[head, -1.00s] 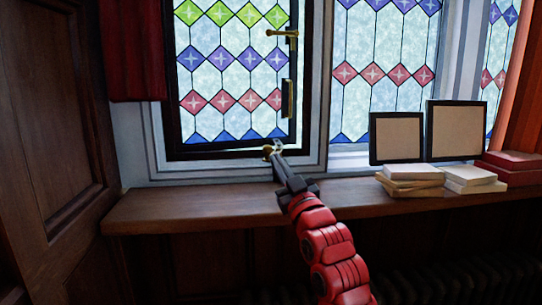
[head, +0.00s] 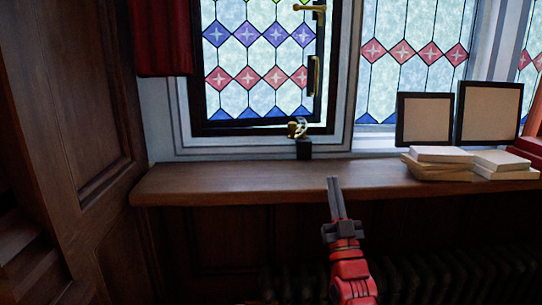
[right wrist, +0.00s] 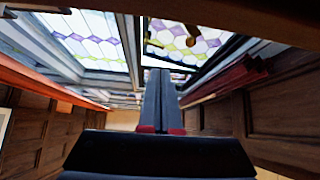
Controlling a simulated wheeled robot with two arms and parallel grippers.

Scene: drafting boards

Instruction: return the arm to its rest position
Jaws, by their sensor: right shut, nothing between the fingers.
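My right gripper (head: 334,184) is shut and empty. In the head view it points up and away, in front of the wooden window sill (head: 230,182) and apart from the brass fitting on the window. The red arm comes in from the bottom. In the right wrist view its two dark fingers (right wrist: 160,75) lie together, pointing toward the stained-glass window. My left gripper is not in view.
A dark-framed leaded window (head: 262,70) has brass handles and a small brass fitting (head: 298,128) above a black block. Two frames (head: 424,118) and stacked books (head: 440,165) stand on the sill's right. A dark radiator (head: 420,265) is below. Wood panelling (head: 70,110) borders the left.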

